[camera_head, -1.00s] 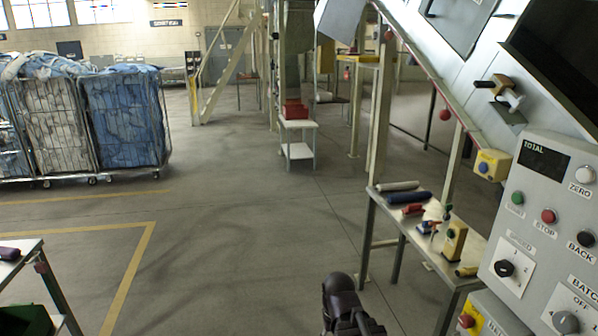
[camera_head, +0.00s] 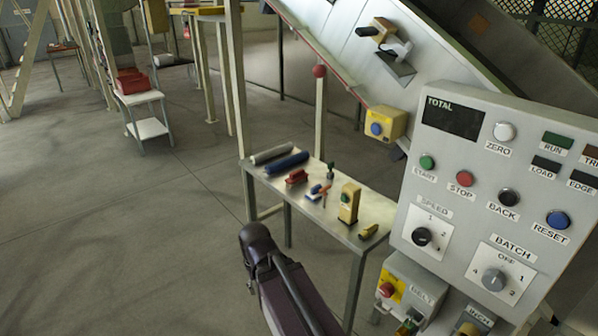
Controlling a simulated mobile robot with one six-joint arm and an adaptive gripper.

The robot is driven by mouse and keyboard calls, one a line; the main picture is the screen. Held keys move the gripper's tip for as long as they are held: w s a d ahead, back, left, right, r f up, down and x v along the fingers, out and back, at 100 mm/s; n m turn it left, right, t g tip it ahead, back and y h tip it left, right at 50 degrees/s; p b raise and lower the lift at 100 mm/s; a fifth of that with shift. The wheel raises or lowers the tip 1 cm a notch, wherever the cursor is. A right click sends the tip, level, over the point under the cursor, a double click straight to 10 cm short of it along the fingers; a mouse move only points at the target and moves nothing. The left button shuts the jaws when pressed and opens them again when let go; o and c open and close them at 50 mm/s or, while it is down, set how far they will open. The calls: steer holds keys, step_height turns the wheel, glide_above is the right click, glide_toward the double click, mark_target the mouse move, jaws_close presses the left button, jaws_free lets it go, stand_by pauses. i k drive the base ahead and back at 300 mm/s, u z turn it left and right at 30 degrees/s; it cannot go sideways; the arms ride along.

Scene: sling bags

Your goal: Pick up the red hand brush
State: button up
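A small red object that looks like the hand brush (camera_head: 297,177) lies on the grey metal side table (camera_head: 345,228), near its left end, in front of two rolls. It is small in the picture, so its bristles are hard to make out. A blue and red item (camera_head: 318,192) lies just to its right. Part of my dark arm shows at the bottom middle, in front of the table and apart from the brush. My gripper's fingers do not show.
Grey and blue rolls (camera_head: 287,163) lie behind the brush. A yellow box-like device (camera_head: 349,203) and a small yellow item (camera_head: 369,231) stand to the right. A control panel (camera_head: 490,190) fills the right side. Open floor (camera_head: 120,240) lies left of the table.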

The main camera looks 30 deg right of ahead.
mark_target(298, 177)
steer(key=z, duration=0.35)
steer(key=i, duration=1)
steer(key=z, duration=0.35)
